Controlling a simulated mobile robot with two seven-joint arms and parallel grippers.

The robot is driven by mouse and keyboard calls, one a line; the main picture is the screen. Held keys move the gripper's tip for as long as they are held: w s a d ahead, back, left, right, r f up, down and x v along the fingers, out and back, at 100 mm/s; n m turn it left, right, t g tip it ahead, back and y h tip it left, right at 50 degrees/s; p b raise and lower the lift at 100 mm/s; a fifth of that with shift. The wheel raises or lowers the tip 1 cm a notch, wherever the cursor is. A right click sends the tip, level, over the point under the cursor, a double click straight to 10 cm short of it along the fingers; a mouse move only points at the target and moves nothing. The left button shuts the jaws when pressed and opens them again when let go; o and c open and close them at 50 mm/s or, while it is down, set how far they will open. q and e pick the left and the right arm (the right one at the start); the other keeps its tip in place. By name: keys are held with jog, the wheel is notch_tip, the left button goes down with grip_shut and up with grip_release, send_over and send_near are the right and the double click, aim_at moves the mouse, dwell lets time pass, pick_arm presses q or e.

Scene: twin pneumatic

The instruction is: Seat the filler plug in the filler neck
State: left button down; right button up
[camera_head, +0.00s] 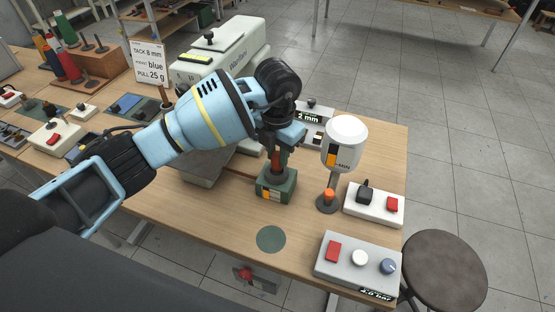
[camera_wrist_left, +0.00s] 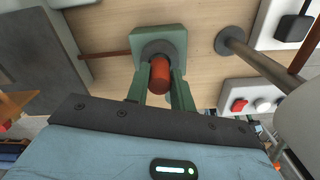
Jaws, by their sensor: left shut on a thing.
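The filler plug, a red-brown cylinder (camera_head: 275,161), stands upright between the fingers of my left gripper (camera_head: 277,147), which is shut on it. It also shows end-on in the left wrist view (camera_wrist_left: 160,76), between the two green fingers (camera_wrist_left: 161,90). Directly below is a green block (camera_head: 276,187) with a yellow-orange label. In the left wrist view a dark grey round collar (camera_wrist_left: 157,49), which looks like the filler neck, sits on this block (camera_wrist_left: 174,36). The plug overlaps the collar there; I cannot tell whether its lower end is inside. My right gripper is not in view.
A white reservoir (camera_head: 345,138) on a pole stands close right, with an orange piece (camera_head: 328,195) near its foot. Button boxes (camera_head: 373,204) and (camera_head: 358,263) lie farther right. A cream machine (camera_head: 222,65) stands behind my arm. The table front around the green disc (camera_head: 271,239) is clear.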

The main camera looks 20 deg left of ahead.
aim_at(277, 163)
pick_arm(q)
notch_tip(277, 163, down, 2)
jog(key=shift+f, duration=0.2)
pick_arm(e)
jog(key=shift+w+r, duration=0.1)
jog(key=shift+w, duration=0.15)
pick_arm(q)
jog(key=shift+f, duration=0.3)
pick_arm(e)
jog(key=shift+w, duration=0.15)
pick_arm(q)
jog(key=shift+s+f, duration=0.1)
